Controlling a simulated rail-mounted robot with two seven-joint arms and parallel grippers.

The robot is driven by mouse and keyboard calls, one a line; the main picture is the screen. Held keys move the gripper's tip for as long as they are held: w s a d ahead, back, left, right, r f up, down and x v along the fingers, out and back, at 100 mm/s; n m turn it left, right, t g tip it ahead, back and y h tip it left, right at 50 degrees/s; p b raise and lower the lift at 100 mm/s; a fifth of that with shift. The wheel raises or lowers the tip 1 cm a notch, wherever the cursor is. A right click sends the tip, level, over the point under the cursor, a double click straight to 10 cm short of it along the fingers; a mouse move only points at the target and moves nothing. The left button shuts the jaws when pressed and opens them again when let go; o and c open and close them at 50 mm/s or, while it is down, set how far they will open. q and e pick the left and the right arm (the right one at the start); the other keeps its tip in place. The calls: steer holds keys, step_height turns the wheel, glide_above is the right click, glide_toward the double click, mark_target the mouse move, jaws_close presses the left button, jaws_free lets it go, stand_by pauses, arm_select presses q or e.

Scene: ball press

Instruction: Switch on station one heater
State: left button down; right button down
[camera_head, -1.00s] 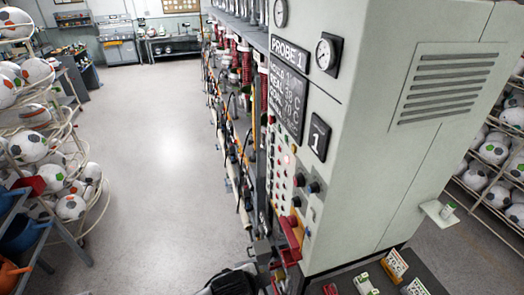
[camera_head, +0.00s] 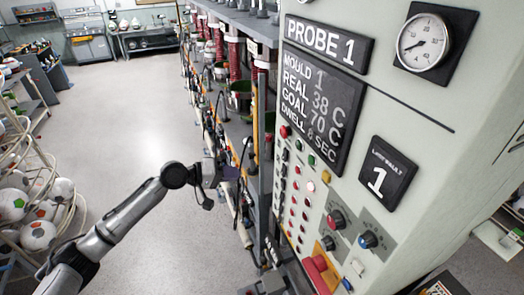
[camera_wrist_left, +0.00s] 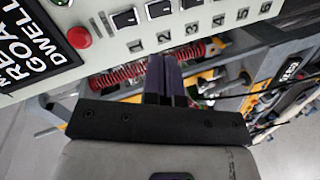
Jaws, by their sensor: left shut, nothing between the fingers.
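The grey control panel (camera_head: 330,195) carries a "PROBE 1" display (camera_head: 318,105) reading mould 1, real 38 C, goal 70 C, dwell 8. In the left wrist view, small black rocker switches (camera_wrist_left: 125,18) sit above printed numbers. The switch above "1" is left of the one above "2" (camera_wrist_left: 158,8). My left gripper (camera_head: 226,170) is shut and empty, left of the panel. In the left wrist view its purple fingers (camera_wrist_left: 166,65) point toward the numbered panel edge, below the "2". I cannot tell whether they touch. My right gripper is out of view.
A red button (camera_wrist_left: 78,37) sits beside the display. A row of machines with red springs (camera_head: 233,55) recedes behind. Open floor (camera_head: 120,130) lies left.

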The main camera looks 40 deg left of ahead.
mark_target(283, 158)
arm_select(q)
steer(key=n, duration=0.1)
steer(key=r+n+t, duration=0.1)
steer(key=n, duration=0.1)
steer(key=r+n+t, duration=0.1)
steer(key=shift+w+d+r, duration=0.1)
steer(key=shift+w+r, duration=0.15)
steer(key=shift+w, duration=0.1)
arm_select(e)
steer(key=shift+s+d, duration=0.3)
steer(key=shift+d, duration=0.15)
arm_select(q)
steer(key=shift+n, duration=0.3)
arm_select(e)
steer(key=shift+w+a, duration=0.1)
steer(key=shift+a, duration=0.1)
